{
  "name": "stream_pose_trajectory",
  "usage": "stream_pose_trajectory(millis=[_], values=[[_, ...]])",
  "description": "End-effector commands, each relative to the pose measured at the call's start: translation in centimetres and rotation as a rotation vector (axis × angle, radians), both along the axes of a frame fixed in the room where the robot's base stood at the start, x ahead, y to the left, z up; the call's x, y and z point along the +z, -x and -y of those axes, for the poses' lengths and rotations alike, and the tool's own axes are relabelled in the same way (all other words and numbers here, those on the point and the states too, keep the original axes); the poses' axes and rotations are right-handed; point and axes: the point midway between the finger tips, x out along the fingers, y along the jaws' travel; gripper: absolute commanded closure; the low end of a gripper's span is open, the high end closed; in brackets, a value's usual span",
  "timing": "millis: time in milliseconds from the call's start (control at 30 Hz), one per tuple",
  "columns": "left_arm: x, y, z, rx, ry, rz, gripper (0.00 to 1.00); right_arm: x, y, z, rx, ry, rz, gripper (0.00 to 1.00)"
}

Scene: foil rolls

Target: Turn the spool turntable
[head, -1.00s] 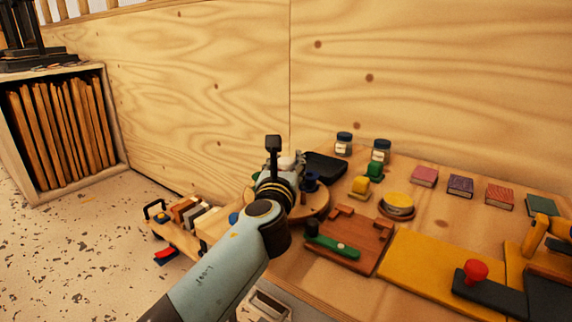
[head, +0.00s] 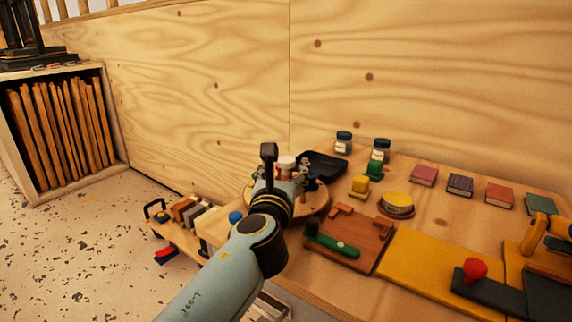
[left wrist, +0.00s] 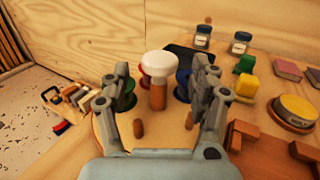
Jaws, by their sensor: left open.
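The spool turntable (head: 318,208) is a round wooden disc at the table's left end, partly hidden behind my left arm. It also shows in the left wrist view (left wrist: 170,140). A white-topped wooden post (left wrist: 158,70) stands on it, with a green spool (left wrist: 125,95) to its left and a blue spool (left wrist: 183,82) to its right, both partly covered by my fingers. A short wooden peg (left wrist: 138,128) stands nearer. My left gripper (left wrist: 160,74) is open, its fingers on either side of the post with gaps visible. It also shows in the head view (head: 280,172).
A black tray (head: 322,166) lies behind the turntable. A brown wooden board (head: 350,238) with a green handle is close on its right. Jars (head: 344,142), coloured blocks (head: 359,186) and a yellow round tin (head: 397,204) stand farther right. A low rack (head: 180,238) is at the left.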

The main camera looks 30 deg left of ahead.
Motion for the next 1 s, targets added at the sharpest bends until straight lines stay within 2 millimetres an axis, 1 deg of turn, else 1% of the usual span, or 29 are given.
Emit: stream_pose_trajectory(millis=[33,100,200,300,800,867,900,967,1000], values=[[-0.1,1.0,0.4,0.001,0.002,-0.002,0.38,0.0,0.0,0.0,0.0,0.0,0.0,0.6],[-0.1,2.0,0.8,0.001,0.003,-0.003,0.38,0.0,0.0,0.0,0.0,-0.001,-0.001,0.6],[-0.1,3.1,1.2,-0.001,0.003,-0.002,0.38,0.0,0.0,-0.1,0.0,-0.001,-0.001,0.6],[0.0,3.7,1.4,0.0,0.002,0.0,0.38,0.0,0.0,-0.1,0.0,-0.001,-0.001,0.6],[0.0,3.8,1.4,0.0,0.003,0.0,0.38,0.0,0.1,-0.1,0.0,-0.001,-0.002,0.6],[-0.1,4.1,1.1,0.011,0.027,0.005,0.38,0.0,0.1,-0.1,0.0,-0.001,-0.002,0.6],[-0.2,4.5,0.5,0.029,0.072,0.014,0.38,0.0,0.1,-0.1,0.0,-0.001,-0.002,0.6],[-0.5,5.7,-0.9,0.078,0.187,0.038,0.38,0.0,0.1,-0.1,0.0,-0.001,-0.002,0.6],[-0.8,6.8,-2.1,0.124,0.3,0.063,0.38,0.0,0.1,-0.1,0.0,-0.001,-0.002,0.6]])
